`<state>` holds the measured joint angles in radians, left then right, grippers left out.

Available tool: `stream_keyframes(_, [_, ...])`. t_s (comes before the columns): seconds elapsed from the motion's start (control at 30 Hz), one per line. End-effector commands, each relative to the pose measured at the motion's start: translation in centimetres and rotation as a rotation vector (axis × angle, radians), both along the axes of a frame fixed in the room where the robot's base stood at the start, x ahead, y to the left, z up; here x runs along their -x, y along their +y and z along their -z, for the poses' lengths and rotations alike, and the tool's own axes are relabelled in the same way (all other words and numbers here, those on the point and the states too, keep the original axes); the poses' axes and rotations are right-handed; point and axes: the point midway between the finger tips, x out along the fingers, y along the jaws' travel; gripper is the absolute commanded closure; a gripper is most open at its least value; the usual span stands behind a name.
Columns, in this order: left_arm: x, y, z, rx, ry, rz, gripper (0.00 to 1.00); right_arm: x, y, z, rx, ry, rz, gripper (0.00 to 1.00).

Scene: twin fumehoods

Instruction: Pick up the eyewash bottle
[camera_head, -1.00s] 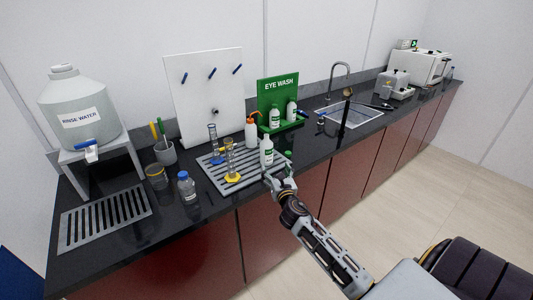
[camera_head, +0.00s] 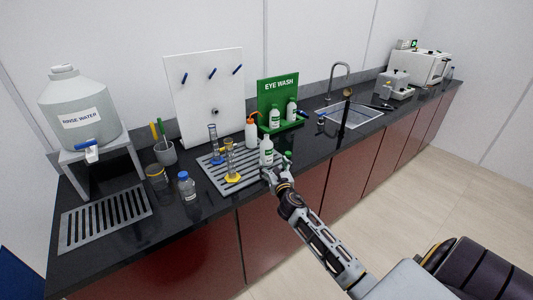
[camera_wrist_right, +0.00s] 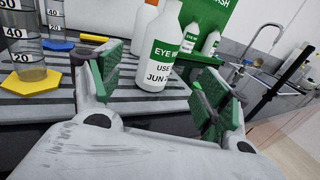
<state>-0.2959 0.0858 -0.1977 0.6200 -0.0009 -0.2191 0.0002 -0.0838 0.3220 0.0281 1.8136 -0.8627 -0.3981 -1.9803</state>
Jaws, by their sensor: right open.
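A white eyewash bottle (camera_head: 266,152) with a green label stands upright on the grey slatted drying rack (camera_head: 218,182). In the right wrist view the eyewash bottle (camera_wrist_right: 166,50) rises ahead, between and beyond the two green-padded fingers. My right gripper (camera_head: 275,172) is open and empty at the front edge of the rack, just short of the bottle; it also shows in the right wrist view (camera_wrist_right: 160,92). Two more eyewash bottles stand in the green eye wash holder (camera_head: 278,88) behind. My left gripper is not in view.
An orange-tipped wash bottle (camera_head: 251,130) stands close behind the eyewash bottle. A yellow-based graduated cylinder (camera_head: 230,160) and a blue-based one stand to its left. A blue-capped bottle (camera_head: 187,187) is further left. The sink (camera_head: 358,117) lies to the right.

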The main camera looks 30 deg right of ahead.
Motion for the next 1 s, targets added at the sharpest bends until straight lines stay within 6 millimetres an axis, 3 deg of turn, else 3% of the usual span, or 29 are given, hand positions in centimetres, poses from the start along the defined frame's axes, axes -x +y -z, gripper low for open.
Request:
stream_keyframes(0.6, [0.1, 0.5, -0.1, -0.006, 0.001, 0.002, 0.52, -4.7, -1.6, 0.0, 0.000, 0.000, 0.001, 0.23])
stream_keyframes(1.0, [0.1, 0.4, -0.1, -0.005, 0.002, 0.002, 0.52, -5.5, -1.8, 0.0, 0.000, 0.000, 0.000, 0.23])
